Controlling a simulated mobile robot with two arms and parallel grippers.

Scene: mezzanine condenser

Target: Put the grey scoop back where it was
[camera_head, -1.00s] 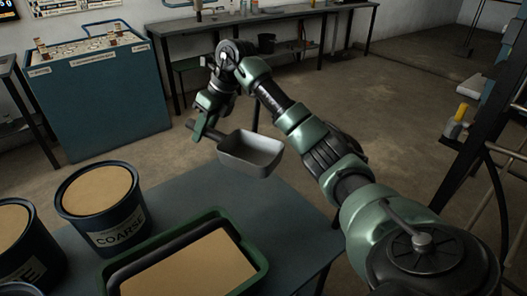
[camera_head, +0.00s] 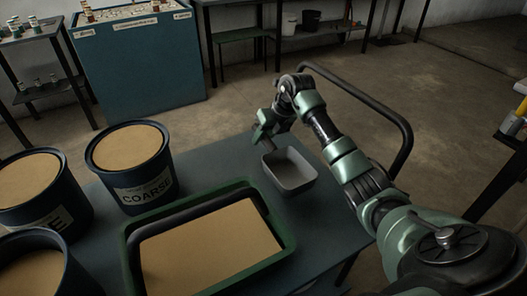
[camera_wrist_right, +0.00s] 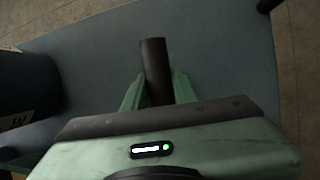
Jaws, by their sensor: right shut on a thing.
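The grey scoop (camera_head: 290,171) is at the right rear of the blue-grey table (camera_head: 212,168), its open top facing up. I cannot tell whether it touches the tabletop or hangs just above it. My right gripper (camera_head: 263,137) is at the scoop's rear left, shut on its handle. In the right wrist view the dark handle (camera_wrist_right: 155,72) stands between the two green fingers of the gripper (camera_wrist_right: 158,92); the scoop's bowl is not visible there. My left gripper is not in view.
A green-rimmed tray (camera_head: 133,262) of sand-coloured material lies left of the scoop. A bucket marked COARSE (camera_head: 150,193) and other filled buckets stand at left. The tabletop around the scoop is bare. A blue cabinet (camera_head: 140,65) stands behind.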

